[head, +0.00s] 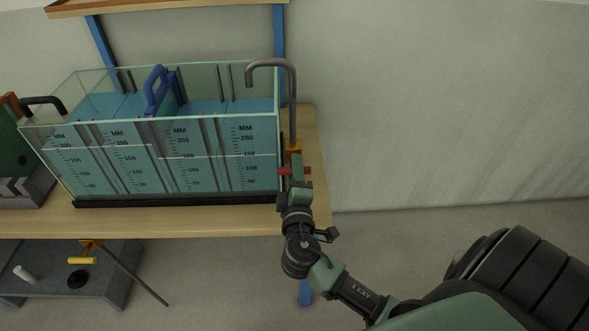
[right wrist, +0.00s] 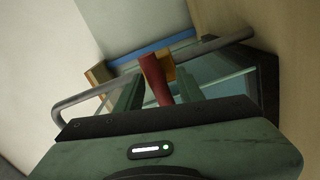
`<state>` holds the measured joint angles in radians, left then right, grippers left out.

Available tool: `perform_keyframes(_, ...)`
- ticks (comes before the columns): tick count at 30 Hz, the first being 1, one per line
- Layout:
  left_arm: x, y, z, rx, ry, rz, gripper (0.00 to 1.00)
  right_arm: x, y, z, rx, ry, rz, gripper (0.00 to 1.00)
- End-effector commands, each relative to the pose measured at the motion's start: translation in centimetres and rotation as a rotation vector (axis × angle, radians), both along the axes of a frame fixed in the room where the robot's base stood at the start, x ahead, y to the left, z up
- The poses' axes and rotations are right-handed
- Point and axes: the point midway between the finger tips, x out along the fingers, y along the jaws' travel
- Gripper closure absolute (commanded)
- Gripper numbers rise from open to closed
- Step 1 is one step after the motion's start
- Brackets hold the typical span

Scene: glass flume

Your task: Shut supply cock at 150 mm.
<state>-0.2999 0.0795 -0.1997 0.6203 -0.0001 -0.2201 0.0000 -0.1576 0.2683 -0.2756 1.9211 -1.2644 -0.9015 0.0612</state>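The supply cock is at the right end of the glass flume (head: 262,185), with a brass body (head: 294,147) under a grey hooked pipe (head: 292,100) and a red lever (head: 308,171). The flume holds blue water; a pale line across its front glass lies close to the 150 marks. My right gripper (head: 297,171) is at the red lever. In the right wrist view the lever (right wrist: 153,75) lies between the two fingers (right wrist: 158,92), with a narrow gap seeming to show beside it. The fingers hide part of the lever in the head view. My left gripper is out of view.
The flume stands on a wooden bench (head: 140,222). A blue handle-shaped piece (head: 155,92) sits at its top edge. A yellow-handled fitting (head: 82,260) is below the bench, above a grey lower shelf (head: 55,280). The floor right of the bench is clear.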

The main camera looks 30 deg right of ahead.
Motion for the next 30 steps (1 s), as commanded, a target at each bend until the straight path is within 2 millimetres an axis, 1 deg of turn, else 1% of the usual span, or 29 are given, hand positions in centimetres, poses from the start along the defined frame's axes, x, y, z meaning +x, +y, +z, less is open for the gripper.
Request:
perform_keyframes(1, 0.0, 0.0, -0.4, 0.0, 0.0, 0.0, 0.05, -0.7, 0.4, -0.4, 0.003, 0.003, 0.001, 0.62)
perform_keyframes(6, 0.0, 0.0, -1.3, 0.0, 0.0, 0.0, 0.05, -3.3, 2.0, -0.5, 0.006, 0.004, 0.0, 0.62)
perform_keyframes(12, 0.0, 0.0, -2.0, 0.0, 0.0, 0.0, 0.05, -5.5, 3.3, -0.3, 0.003, 0.002, 0.0, 0.62)
perform_keyframes(17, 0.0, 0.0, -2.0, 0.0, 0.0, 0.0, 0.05, -6.1, 3.7, -0.1, 0.003, 0.002, -0.001, 0.62)
perform_keyframes(30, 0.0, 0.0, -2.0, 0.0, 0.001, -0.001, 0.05, -6.1, 3.7, -0.1, 0.002, 0.001, -0.001, 0.62)
